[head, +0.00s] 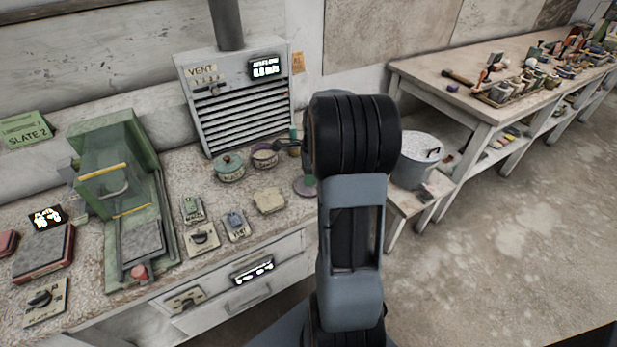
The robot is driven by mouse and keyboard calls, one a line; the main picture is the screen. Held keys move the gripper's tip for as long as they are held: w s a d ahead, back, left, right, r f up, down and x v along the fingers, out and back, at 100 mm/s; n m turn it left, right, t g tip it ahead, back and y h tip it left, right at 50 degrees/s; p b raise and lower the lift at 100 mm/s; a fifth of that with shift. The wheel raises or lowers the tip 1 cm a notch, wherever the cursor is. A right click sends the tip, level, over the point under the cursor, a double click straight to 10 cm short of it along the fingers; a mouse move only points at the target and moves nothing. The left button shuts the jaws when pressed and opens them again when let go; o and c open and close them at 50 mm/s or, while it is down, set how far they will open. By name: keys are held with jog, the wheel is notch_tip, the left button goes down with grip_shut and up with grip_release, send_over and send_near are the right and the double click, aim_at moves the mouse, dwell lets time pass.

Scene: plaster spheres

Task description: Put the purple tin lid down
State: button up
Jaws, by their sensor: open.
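My gripper (287,145) is mostly hidden behind my arm; only a dark part shows, near the purple-banded tin. No lid shows in it.
The bench (268,226) holds a green press (112,180), small labelled cards and a pale slab (269,200). A grey vent unit (240,90) stands behind.

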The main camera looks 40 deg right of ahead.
notch_tip(320, 180, up, 9)
jog(key=s+a+n+t, duration=0.1)
jog(key=s+a+n, duration=0.3)
jog(key=a+n, duration=0.3)
jog(key=s+a+n+t, duration=0.1)
jog(key=s+a+n, duration=0.3)
jog(key=a+n, duration=0.3)
jog(key=s+a+n+h, duration=0.1)
jog(key=s+a+n, duration=0.3)
jog(key=a+n, duration=0.3)
jog(key=n, duration=0.3)
jog(key=shift+f+t+p, duration=0.25)
jog(key=shift+t+p, duration=0.05)
jog(key=shift+t, duration=0.1)
jog(key=shift+a+r, duration=0.1)
jog(key=p+v, duration=0.1)
jog(key=w+p+v, duration=0.1)
jog(key=p+v, duration=0.1)
jog(key=shift+s+r, duration=0.15)
jog(key=shift+r, duration=0.3)
